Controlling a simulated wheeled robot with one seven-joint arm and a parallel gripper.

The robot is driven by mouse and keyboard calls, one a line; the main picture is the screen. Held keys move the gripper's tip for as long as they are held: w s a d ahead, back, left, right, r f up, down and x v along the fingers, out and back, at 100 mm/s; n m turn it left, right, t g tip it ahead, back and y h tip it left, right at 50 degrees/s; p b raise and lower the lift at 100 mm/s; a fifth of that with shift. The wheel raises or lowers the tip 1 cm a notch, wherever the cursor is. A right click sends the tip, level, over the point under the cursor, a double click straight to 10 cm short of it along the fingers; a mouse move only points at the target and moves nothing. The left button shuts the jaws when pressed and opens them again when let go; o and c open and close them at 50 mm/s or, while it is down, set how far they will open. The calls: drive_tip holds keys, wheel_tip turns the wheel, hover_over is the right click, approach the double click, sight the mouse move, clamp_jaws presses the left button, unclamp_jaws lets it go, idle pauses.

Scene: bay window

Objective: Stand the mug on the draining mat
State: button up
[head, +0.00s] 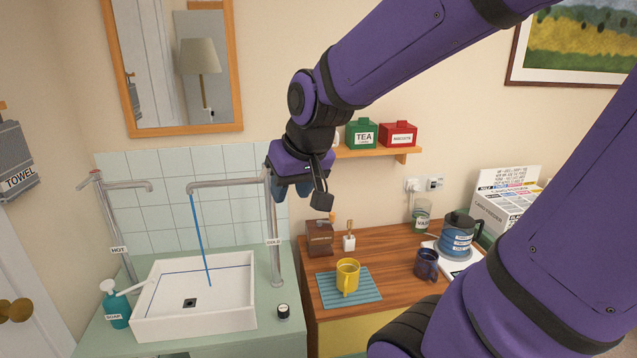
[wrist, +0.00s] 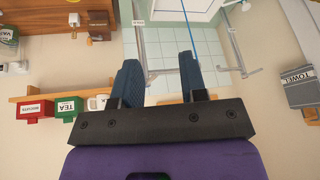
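A yellow mug (head: 347,275) stands upright on the blue ribbed draining mat (head: 368,299), on the wooden counter right of the basin. A dark blue mug (head: 427,264) stands on the counter further right, beside the kettle. A white mug (wrist: 97,102) on the wall shelf shows in the wrist view; in the head view it is mostly hidden behind my gripper. My gripper (head: 306,188) is raised in front of the wall, above the counter and left of the shelf. In the wrist view its two fingers (wrist: 158,65) are apart with nothing between them.
A white basin (head: 235,316) is at left, with a blue stream (head: 200,240) falling from a tap. A soap bottle (head: 117,308) and small dark jar (head: 283,311) flank it. A grinder (head: 320,238), kettle (head: 458,238) and shelf tins (head: 362,134) stand nearby.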

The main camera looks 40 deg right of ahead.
drive_tip(key=s+a+r+n, duration=0.2)
drive_tip(key=s+r, duration=0.3)
drive_tip(key=s, duration=0.5)
drive_tip(key=shift+s+a+r, duration=0.2)
drive_tip(key=shift+s+a, duration=0.1)
drive_tip(key=shift+a, duration=0.3)
